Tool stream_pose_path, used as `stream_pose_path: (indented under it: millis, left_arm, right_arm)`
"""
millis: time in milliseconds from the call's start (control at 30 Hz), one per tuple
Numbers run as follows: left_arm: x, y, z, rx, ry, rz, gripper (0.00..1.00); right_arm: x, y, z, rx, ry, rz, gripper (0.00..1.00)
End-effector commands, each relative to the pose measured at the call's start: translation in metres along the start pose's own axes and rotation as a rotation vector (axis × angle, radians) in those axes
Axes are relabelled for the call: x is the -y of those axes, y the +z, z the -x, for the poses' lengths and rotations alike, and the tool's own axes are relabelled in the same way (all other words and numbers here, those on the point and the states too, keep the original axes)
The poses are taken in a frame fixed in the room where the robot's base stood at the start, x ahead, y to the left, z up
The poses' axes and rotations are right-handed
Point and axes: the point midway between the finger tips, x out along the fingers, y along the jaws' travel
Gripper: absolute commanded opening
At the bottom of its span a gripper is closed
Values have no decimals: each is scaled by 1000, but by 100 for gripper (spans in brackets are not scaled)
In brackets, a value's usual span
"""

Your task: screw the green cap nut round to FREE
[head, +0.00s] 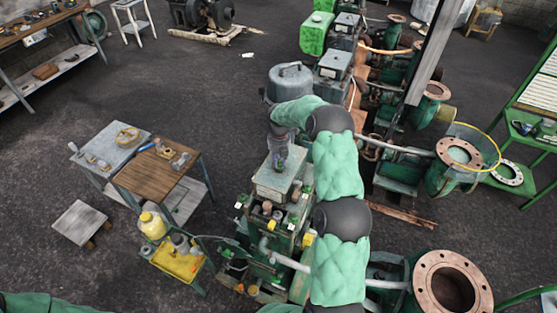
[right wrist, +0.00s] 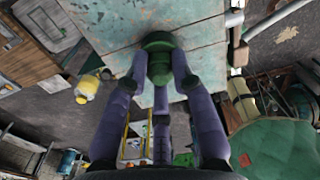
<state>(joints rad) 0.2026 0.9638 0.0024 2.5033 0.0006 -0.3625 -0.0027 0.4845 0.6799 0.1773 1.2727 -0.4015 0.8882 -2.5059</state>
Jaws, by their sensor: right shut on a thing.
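The green cap nut (right wrist: 157,42) sits on the pale, worn top plate of a green pump unit (head: 272,183). My right gripper (head: 279,150) comes down on that plate from above. In the right wrist view its purple-grey fingers (right wrist: 159,75) are closed around the nut's sides. The fingers hide the lower part of the nut, and in the head view they cover most of it. I cannot read a FREE mark or the nut's turn angle. My left gripper is out of view; only a bit of green sleeve shows at the bottom left.
A yellow tray (head: 178,264) with a yellow jug (head: 152,225) stands left of the unit. A wooden-topped table (head: 148,186) is further left. More green pumps with flanged pipes (head: 456,283) line the right. Open dark floor lies to the left.

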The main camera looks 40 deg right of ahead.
Motion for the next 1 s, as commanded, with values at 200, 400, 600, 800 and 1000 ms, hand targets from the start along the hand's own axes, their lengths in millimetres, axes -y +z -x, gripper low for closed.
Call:
stream_pose_path:
  millis: [200,400,600,800,1000]
  left_arm:
    - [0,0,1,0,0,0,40]
    - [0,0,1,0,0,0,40]
    - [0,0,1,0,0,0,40]
    - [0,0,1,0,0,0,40]
    - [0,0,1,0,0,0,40]
  right_arm:
    - [4,-2,0,-7,-7,0,53]
    - [2,0,3,-1,-3,-1,53]
    - [1,1,8,2,0,-1,53]
    - [1,2,36,6,2,-2,53]
    - [2,2,76,4,0,-1,53]
